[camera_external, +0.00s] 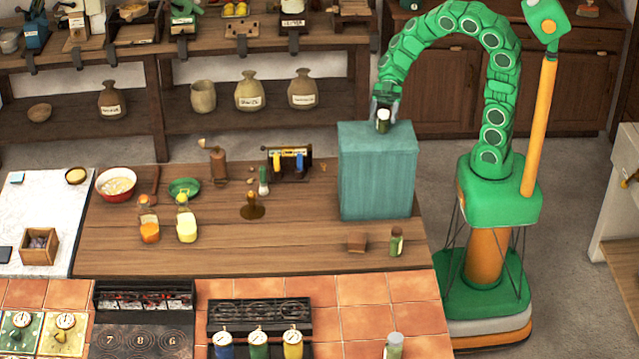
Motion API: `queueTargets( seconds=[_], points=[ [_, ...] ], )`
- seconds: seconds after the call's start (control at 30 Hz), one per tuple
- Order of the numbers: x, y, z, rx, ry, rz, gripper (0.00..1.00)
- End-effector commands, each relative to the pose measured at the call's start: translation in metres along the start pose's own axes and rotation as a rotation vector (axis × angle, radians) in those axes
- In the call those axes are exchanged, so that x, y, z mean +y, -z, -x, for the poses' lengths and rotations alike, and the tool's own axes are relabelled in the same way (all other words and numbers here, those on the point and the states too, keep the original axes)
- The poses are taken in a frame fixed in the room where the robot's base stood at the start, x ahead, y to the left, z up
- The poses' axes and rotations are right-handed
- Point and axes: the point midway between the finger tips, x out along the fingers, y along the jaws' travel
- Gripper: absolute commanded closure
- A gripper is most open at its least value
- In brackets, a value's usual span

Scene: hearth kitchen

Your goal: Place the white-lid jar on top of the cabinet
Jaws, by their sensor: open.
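A small dark green jar with a white lid (383,125) appears to stand upright on the top of the teal cabinet (377,180), near its back edge. My gripper (384,106) is open and points down right at the jar's lid. The fingers partly surround the upper part of the jar; whether they touch it is too small to tell. The teal cabinet is a plain box standing at the right end of the wooden counter.
A brown-lidded jar (397,242) and small brown block (357,243) are before the cabinet. A pale-lidded jar (394,346) stands on the tiles.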

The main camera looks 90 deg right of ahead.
Motion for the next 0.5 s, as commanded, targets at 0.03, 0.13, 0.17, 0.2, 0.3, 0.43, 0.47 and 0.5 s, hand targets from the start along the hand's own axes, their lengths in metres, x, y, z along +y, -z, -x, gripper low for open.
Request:
queueTargets(
  seconds=[0.03, 0.13, 0.17, 0.2, 0.3, 0.43, 0.47, 0.5],
  points=[
    [0.0, 0.001, 0.0, 0.0, 0.0, 0.001, 0.38],
    [0.001, 0.002, 0.003, 0.0, -0.002, 0.0, 0.38],
    [0.001, 0.002, 0.005, 0.0, -0.002, 0.0, 0.38],
    [0.001, 0.002, 0.007, 0.0, -0.002, 0.001, 0.38],
    [0.001, 0.002, 0.015, 0.0, -0.003, 0.001, 0.38],
    [0.001, 0.001, 0.027, -0.003, -0.004, 0.0, 0.38],
    [0.001, 0.002, 0.029, -0.001, -0.003, 0.001, 0.38],
    [0.001, 0.002, 0.033, 0.0, -0.003, 0.001, 0.38]
  ],
)
